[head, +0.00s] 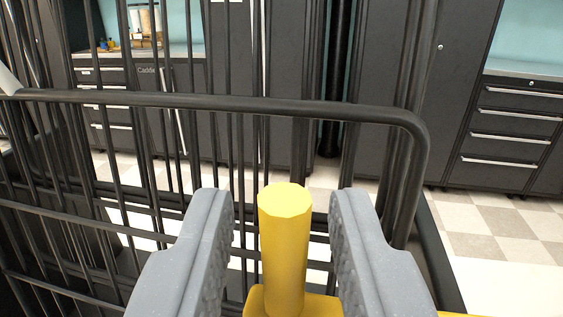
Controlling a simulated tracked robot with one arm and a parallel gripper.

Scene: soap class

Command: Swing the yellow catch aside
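The yellow catch (284,250) is an upright yellow post with a flat faceted top, rising from a yellow base at the bottom edge of the head view. My gripper (281,205) has two grey ridged fingers, one on each side of the post. The fingers are open, and a gap shows between the post and each finger. The lower part of the catch is cut off by the picture's edge. A black wire cage or gate (240,102) with a rounded top corner stands right behind the catch.
Dark cabinets (388,90) line the back, with drawers (515,135) at the right and more at the left. A shelf at the upper left holds small yellow items and containers. A checkered tile floor (500,228) is clear at the right.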

